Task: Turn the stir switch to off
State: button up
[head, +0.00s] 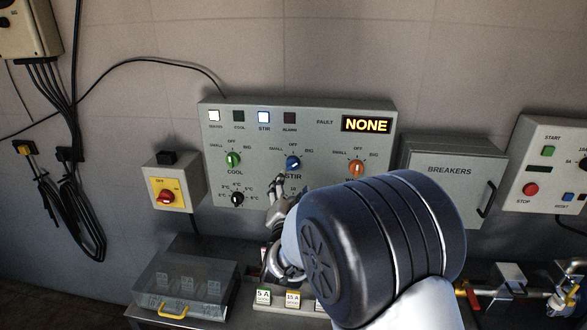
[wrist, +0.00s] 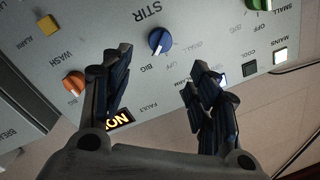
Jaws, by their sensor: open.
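The stir switch is a blue knob (head: 293,163) above the STIR label on the grey control panel (head: 215,180). In the wrist view the panel appears upside down, and the blue knob (wrist: 160,40) has a white pointer mark on its lower side. The blue STIR lamp (head: 264,117) is lit. My gripper (head: 277,184) is just below the knob in the head view. In the wrist view its open fingers (wrist: 160,58) are on either side of the knob's line, with nothing between them.
A green COOL knob (head: 233,159) is left of the stir knob and an orange knob (head: 356,168) right of it. A black dial (head: 237,198) sits below left. The fault display (head: 366,124) reads NONE. A breakers box (head: 452,170) and a yellow-faced red switch (head: 166,197) flank the panel.

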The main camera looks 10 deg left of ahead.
aim_at(293, 166)
jog(key=w, duration=0.8)
jog(key=w+b, duration=0.1)
jog(key=w, duration=0.2)
jog(key=shift+w+a, duration=0.3)
jog(key=shift+w, duration=0.1)
jog(key=shift+c, duration=0.6)
jog(key=c, duration=1)
